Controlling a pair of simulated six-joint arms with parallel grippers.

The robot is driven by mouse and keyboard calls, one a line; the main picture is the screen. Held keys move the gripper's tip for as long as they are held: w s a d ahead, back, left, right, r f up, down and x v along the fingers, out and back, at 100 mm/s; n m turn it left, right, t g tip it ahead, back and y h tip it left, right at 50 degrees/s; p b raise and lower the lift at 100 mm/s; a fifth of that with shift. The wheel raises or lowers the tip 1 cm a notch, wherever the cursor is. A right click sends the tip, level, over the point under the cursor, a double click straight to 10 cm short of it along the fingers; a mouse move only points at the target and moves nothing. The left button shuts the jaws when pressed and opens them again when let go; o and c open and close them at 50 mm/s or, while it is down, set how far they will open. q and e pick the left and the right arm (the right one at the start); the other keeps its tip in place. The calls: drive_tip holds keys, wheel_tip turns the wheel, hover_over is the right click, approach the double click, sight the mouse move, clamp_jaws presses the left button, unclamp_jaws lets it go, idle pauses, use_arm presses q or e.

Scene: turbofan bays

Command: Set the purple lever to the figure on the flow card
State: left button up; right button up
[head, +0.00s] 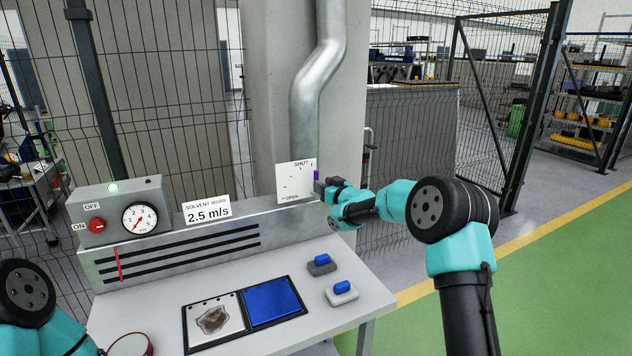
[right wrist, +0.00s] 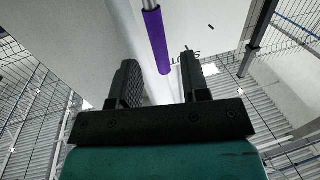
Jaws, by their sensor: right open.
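The purple lever (head: 317,175) stands at the right edge of a white scale plate (head: 294,184) marked SHUT at the top and OPEN at the bottom. In the right wrist view the lever (right wrist: 156,42) is a purple sleeve on a metal rod, running between the two fingers. My right gripper (head: 319,187) is open at the lever; it also shows in the right wrist view (right wrist: 160,82), with a gap on each side of the sleeve. The flow card (head: 208,211) reads SOLVENT WORK 2.5 m/s. A round gauge (head: 140,219) has a red needle. My left gripper is out of view.
A grey control box (head: 111,212) has an ON/OFF switch and a lit green lamp. On the bench lie a tray (head: 246,324) with a blue pad and a stained sheet, and two blue-topped blocks (head: 321,265). A metal duct (head: 312,85) rises behind the scale plate.

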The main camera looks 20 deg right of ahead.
drive_tip(key=shift+x, duration=2.35)
clamp_jaws()
